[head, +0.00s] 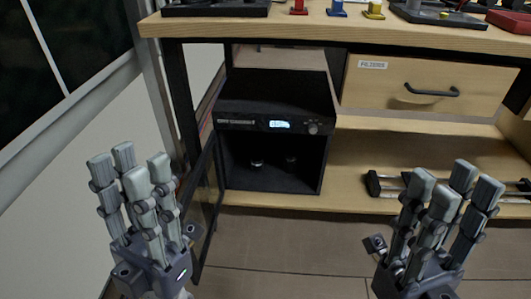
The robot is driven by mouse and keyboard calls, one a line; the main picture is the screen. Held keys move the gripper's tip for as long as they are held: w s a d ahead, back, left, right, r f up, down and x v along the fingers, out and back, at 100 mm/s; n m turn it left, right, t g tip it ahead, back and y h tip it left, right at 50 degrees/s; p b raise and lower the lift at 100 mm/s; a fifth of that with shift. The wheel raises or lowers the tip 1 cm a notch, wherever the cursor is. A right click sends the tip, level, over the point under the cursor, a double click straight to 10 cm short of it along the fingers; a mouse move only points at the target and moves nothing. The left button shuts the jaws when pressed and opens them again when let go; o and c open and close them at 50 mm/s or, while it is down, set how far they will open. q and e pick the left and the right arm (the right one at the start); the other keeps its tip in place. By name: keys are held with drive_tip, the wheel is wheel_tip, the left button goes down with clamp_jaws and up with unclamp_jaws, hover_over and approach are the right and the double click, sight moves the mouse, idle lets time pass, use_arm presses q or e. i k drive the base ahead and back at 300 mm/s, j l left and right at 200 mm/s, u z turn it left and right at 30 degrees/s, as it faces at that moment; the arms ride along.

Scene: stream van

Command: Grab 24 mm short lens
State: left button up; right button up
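A black cabinet (275,125) with a lit display stands on the lower shelf under the table. Its glass door (205,205) is swung open to the left. Two small dark objects, possibly lenses, sit inside: one at left (257,164) and one at right (291,160). I cannot tell which, if either, is the 24 mm short lens. My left gripper (136,180) is raised in front of the cabinet, left of the open door, fingers extended and empty. My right gripper (446,195) is raised at the right, well away from the cabinet, fingers extended and empty.
The wooden tabletop (320,27) holds small red, blue and yellow items. A drawer (425,84) with a label and black handle is shut, right of the cabinet. Dark bar-like gear (385,184) lies on the lower shelf (345,150). The floor in front is clear.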

sight(257, 162)
drive_tip(key=i+l+u, duration=0.8)
drive_tip(key=u, duration=0.85)
drive_tip(key=k+j, duration=0.05)
